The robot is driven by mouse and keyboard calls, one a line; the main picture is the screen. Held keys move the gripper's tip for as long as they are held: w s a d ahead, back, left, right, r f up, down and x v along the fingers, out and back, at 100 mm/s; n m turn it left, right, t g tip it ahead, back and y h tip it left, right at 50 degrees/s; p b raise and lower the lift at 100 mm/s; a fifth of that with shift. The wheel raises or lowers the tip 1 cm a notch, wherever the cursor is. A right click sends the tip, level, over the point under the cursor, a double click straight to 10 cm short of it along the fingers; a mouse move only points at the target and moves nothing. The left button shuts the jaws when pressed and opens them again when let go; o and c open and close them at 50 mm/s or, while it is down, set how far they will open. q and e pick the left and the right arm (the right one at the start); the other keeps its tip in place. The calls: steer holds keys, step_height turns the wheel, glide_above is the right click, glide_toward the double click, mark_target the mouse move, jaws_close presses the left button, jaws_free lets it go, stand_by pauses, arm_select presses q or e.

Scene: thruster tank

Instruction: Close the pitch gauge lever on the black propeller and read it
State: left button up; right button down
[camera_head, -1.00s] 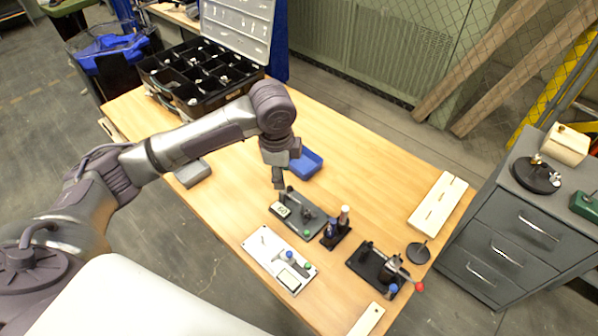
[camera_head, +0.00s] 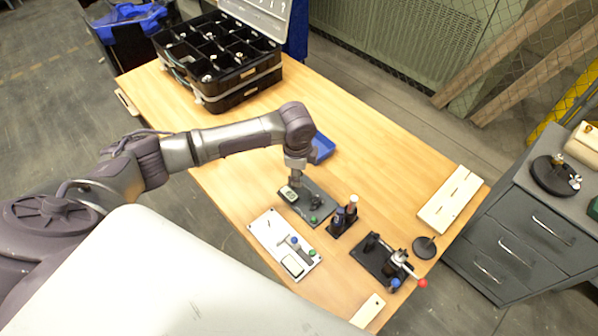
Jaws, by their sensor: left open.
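My left gripper (camera_head: 296,183) points down over a dark plate (camera_head: 325,207). Its fingers are open, and at this size I cannot tell whether they touch anything. The dark plate carries a small gauge with a pale display (camera_head: 289,194), a dark upright part (camera_head: 316,201) and a green knob (camera_head: 314,220). A white plate (camera_head: 268,232) in front of it has a display (camera_head: 293,265), a blue knob and a green knob. I cannot tell which fixture holds the black propeller, and the readings are too small to make out. My right gripper is out of view.
A black fixture (camera_head: 368,262) with a red-tipped lever (camera_head: 421,283) stands to the right. A bottle holder (camera_head: 341,226), black disc (camera_head: 424,247), slotted wooden board (camera_head: 450,199) and blue tray (camera_head: 322,147) are nearby. A black organizer case (camera_head: 222,90) stands at the back left.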

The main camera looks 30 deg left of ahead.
arm_select(q)
steer(key=shift+f, duration=0.6)
jaws_close()
